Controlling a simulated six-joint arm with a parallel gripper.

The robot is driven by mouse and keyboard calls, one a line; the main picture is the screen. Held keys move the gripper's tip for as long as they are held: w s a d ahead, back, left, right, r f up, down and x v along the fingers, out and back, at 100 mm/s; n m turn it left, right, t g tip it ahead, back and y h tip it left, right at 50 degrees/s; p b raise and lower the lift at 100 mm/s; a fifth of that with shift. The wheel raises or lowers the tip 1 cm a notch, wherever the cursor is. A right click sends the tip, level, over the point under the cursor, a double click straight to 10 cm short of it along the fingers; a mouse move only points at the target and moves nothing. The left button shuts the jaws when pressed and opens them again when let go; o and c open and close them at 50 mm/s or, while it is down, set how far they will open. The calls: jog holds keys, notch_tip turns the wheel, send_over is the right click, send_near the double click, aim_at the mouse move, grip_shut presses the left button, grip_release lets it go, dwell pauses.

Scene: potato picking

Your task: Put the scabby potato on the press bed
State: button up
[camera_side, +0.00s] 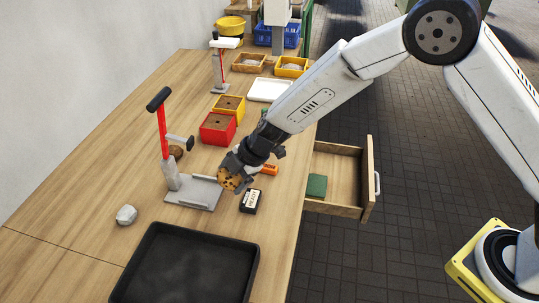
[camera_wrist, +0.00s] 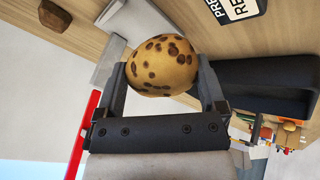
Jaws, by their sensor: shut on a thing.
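The scabby potato (camera_wrist: 162,66) is tan with dark brown spots. My gripper (camera_wrist: 165,85) is shut on it, with one finger on each side. In the side view my gripper (camera_side: 232,172) holds the potato (camera_side: 229,181) at the right end of the press bed (camera_side: 192,194), seemingly a little above it; the exact gap is hard to tell. The press bed is a flat grey metal plate at the foot of a press with a red lever (camera_side: 162,130) standing up. In the wrist view the grey bed (camera_wrist: 140,25) shows behind the potato.
A brown potato (camera_side: 177,151) lies behind the press, and a pale lump (camera_side: 126,214) lies left of it. A black tray (camera_side: 190,262) is in front. A small black labelled box (camera_side: 250,200) stands right of the bed. Red (camera_side: 218,128) and yellow bins stand behind. A drawer (camera_side: 340,178) is open at right.

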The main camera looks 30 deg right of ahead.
jog(key=shift+w+a+f, duration=0.6)
jog(key=shift+w+a, duration=0.4)
jog(key=shift+a, duration=0.05)
jog(key=shift+w+a+f, duration=0.55)
jog(key=shift+w+a, duration=0.45)
jog(key=shift+w, duration=0.05)
jog(key=shift+w+a+f, duration=0.6)
jog(key=shift+w+a, duration=0.4)
jog(key=shift+a, duration=0.05)
jog(key=o, duration=1)
jog(key=shift+d+r, duration=0.1)
jog(key=v, duration=0.7)
jog(key=shift+s+d+r, duration=0.1)
jog(key=shift+r, duration=0.15)
